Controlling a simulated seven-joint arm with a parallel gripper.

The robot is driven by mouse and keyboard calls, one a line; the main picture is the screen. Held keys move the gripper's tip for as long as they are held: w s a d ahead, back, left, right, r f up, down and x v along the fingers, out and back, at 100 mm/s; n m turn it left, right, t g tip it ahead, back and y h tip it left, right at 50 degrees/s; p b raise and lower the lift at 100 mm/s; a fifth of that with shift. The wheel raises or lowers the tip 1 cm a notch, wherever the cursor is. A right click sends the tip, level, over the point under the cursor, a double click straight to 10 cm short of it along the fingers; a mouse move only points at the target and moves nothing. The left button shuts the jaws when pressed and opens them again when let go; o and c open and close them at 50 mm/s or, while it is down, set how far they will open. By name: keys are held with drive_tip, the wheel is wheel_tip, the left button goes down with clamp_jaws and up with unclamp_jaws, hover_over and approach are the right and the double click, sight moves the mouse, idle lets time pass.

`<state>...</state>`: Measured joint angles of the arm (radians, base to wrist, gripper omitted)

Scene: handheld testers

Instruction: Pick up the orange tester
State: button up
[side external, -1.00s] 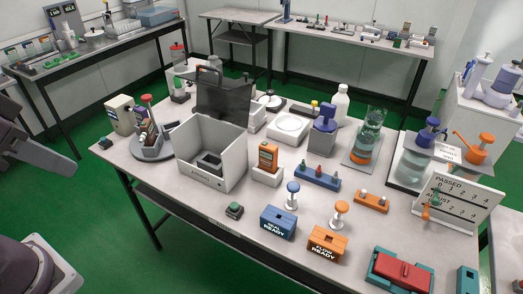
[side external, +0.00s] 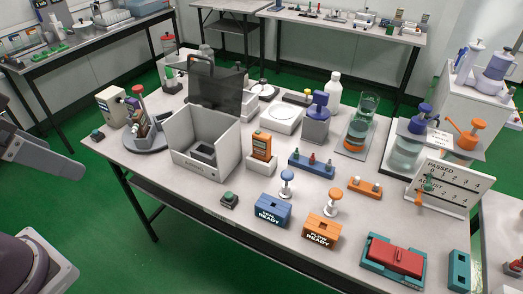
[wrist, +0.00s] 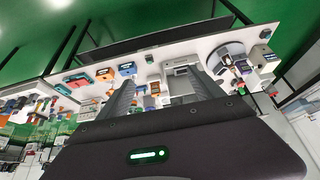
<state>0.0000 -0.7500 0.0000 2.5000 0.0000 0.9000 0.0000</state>
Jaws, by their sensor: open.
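The orange tester (side external: 262,146) stands upright in a small white holder (side external: 262,167), just right of the open grey-white box (side external: 205,165) on the table. In the wrist view, a small orange shape that looks like the tester (wrist: 155,88) shows between the fingers, far beyond them. My gripper (wrist: 162,78) is open and empty, its two dark fingers spread apart and well short of the table. In the side view only a grey part of my arm shows at the left edge, clear of the table.
The box's dark lid (side external: 217,90) stands raised. A round carousel (side external: 148,138) is left of the box. A blue block (side external: 273,210), an orange block (side external: 322,230) and a green button (side external: 229,200) sit in front. A blue rack (side external: 311,165) is to the right.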

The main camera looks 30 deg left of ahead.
drive_tip(key=t, duration=0.5)
hover_over(260, 147)
drive_tip(key=s, duration=0.6)
wheel_tip(260, 147, down, 19)
drive_tip(key=shift+t, duration=0.9)
drive_tip(key=f, duration=0.3)
drive_tip(key=w+f, duration=0.1)
drive_tip(key=f, duration=0.6)
drive_tip(key=shift+w+f, duration=0.15)
drive_tip(key=shift+f, duration=0.15)
drive_tip(key=x, duration=0.6)
drive_tip(key=shift+w+a+r, duration=0.1)
drive_tip(key=shift+w+r, duration=0.1)
drive_tip(key=shift+w, duration=0.25)
drive_tip(key=c, duration=1.6)
